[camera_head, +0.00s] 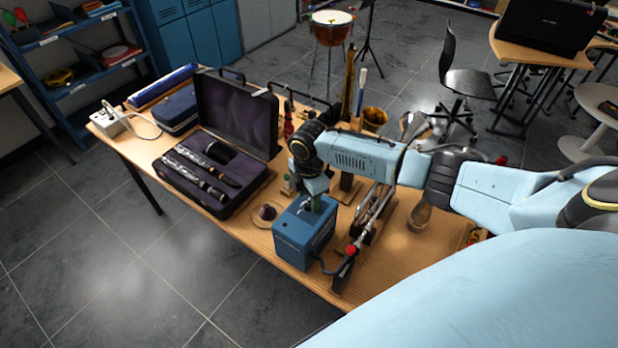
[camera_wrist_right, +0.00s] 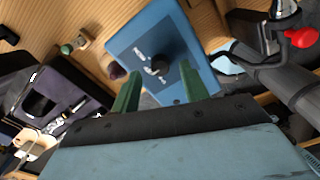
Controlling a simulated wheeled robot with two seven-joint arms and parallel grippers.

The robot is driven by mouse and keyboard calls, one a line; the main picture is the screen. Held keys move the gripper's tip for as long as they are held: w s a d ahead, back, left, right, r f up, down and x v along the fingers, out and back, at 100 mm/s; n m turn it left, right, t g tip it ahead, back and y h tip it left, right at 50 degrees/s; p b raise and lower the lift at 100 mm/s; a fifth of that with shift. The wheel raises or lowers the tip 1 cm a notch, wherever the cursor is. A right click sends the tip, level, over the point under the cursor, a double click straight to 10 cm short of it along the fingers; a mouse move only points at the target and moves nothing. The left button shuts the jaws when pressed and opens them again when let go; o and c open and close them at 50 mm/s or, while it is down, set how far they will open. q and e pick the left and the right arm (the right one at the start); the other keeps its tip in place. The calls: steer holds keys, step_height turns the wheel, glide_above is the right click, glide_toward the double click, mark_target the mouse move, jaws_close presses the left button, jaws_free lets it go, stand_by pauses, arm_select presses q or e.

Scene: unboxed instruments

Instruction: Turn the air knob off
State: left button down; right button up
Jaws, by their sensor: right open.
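The blue box (camera_head: 301,241) stands near the front edge of the wooden table, and its top face fills the middle of the right wrist view (camera_wrist_right: 140,45). A small black round knob (camera_wrist_right: 160,69) with white lettering beside it sits on that face. My right gripper (camera_head: 314,203) points down over the box. In the right wrist view its green fingers (camera_wrist_right: 161,72) are open, one on each side of the knob. I cannot tell whether they touch it. In the head view the knob is hidden. My left gripper is not in view.
A metal stand with a red knob (camera_head: 351,250) is right of the box; a hose links towards it. An open instrument case (camera_head: 215,171) with clarinet parts lies left. A small purple-topped item (camera_head: 267,212) is close to the box. Brass instruments stand behind my right arm.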

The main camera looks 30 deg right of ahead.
mark_target(309, 203)
step_height(309, 203, up, 12)
steer(key=shift+f, duration=0.15)
stand_by(0.6)
